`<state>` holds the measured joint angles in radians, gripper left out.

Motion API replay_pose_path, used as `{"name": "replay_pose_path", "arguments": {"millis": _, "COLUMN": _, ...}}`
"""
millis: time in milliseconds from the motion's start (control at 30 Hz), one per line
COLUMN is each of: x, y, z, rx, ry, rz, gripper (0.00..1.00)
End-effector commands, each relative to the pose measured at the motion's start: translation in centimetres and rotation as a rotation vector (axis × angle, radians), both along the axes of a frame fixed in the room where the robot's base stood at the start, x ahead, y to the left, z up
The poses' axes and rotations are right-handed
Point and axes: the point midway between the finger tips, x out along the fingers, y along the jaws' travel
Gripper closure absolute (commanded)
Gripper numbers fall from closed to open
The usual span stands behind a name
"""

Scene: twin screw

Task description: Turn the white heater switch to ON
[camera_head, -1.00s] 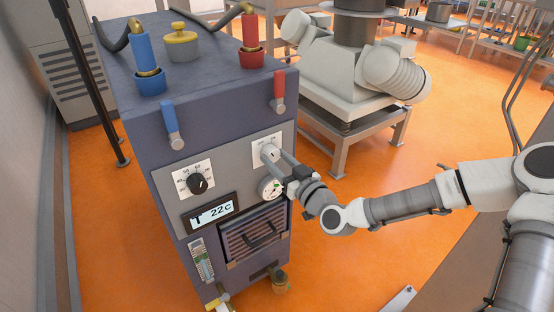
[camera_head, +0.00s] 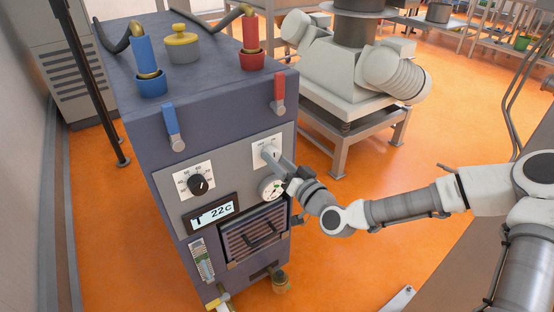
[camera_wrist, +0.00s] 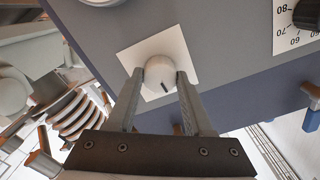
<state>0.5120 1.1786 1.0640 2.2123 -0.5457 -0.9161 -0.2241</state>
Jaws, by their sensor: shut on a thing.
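The white heater switch (camera_head: 268,152) is a round knob on a white plate at the upper right of the heater's grey front panel. In the wrist view the knob (camera_wrist: 160,74) sits between my two fingertips, and a dark mark shows on its lower right face. My gripper (camera_head: 273,157) reaches the knob from the front right. In the wrist view my gripper (camera_wrist: 158,82) is shut on the knob, one finger on each side. The small lettering on the plate is mostly hidden or too small to read.
A black dial (camera_head: 197,185) and a display (camera_head: 211,213) reading 22C are left of the switch. A round gauge (camera_head: 271,188) lies just below it. A blue lever (camera_head: 173,126) and a red lever (camera_head: 279,92) stick out above. Orange floor is open to the right.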

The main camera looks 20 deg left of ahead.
Motion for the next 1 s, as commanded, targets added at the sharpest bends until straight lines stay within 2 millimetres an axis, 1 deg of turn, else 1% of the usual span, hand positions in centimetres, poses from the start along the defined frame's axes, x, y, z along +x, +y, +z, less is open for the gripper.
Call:
{"name": "replay_pose_path", "arguments": {"millis": 300, "x": 0.00, "y": -0.01, "z": 0.07, "rx": 0.190, "ry": 0.223, "rz": 0.000, "gripper": 1.00}}
{"name": "replay_pose_path", "arguments": {"millis": 500, "x": 0.01, "y": -0.03, "z": 0.05, "rx": 0.287, "ry": 0.335, "rz": -0.001, "gripper": 1.00}}
{"name": "replay_pose_path", "arguments": {"millis": 700, "x": -0.03, "y": 0.01, "z": 0.05, "rx": 0.354, "ry": 0.414, "rz": 0.000, "gripper": 1.00}}
{"name": "replay_pose_path", "arguments": {"millis": 1000, "x": -0.02, "y": 0.01, "z": 0.05, "rx": 0.397, "ry": 0.465, "rz": 0.000, "gripper": 1.00}}
